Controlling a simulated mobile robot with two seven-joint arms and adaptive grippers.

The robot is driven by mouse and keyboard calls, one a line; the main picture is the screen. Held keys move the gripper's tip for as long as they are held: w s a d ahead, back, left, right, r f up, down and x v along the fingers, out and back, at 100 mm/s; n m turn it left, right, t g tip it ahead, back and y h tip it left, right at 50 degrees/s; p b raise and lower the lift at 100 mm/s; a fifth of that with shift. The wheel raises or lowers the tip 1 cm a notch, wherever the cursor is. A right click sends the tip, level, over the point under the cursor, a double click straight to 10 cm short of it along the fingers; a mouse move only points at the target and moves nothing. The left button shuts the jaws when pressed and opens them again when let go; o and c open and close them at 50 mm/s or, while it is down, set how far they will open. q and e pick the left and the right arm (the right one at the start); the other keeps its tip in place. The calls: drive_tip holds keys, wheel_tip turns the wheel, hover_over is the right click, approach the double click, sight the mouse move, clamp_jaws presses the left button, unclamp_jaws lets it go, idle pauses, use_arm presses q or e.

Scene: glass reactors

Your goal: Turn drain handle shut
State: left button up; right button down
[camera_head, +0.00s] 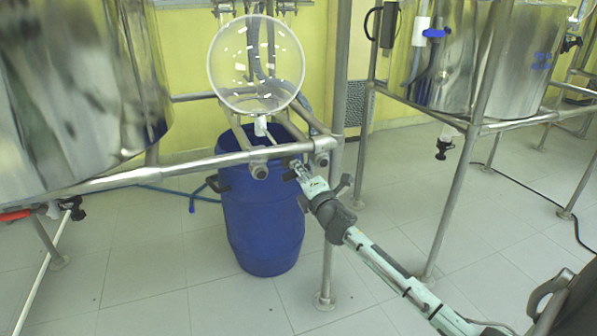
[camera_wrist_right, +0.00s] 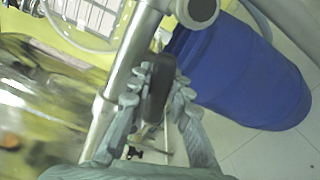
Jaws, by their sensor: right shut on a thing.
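My right gripper (camera_head: 299,169) reaches in from the lower right to the steel frame beside the round glass vessel (camera_head: 256,65). In the right wrist view the gripper's two fingers lie on either side of a dark drain handle (camera_wrist_right: 159,88) and are shut on it. The handle stands roughly upright in that view, close beside a steel tube. In the head view the handle is too small and covered to make out clearly. The vessel's white bottom outlet (camera_head: 261,127) hangs above the blue barrel (camera_head: 262,225). My left gripper is not in view.
A steel frame rail (camera_head: 215,160) crosses in front of the barrel and joins an upright post (camera_head: 332,225). A large steel tank (camera_head: 75,95) fills the left, and another tank (camera_head: 525,60) stands at the right. The tiled floor at the front is clear.

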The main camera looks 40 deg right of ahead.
drive_tip(key=shift+m, duration=1)
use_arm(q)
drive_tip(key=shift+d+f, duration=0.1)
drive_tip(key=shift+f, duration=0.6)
use_arm(e)
drive_tip(key=shift+f+m, duration=0.1)
drive_tip(key=shift+m, duration=0.4)
drive_tip(key=c, duration=1.4)
unclamp_jaws()
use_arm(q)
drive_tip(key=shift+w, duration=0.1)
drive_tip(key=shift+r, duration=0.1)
use_arm(e)
drive_tip(key=shift+s, duration=0.15)
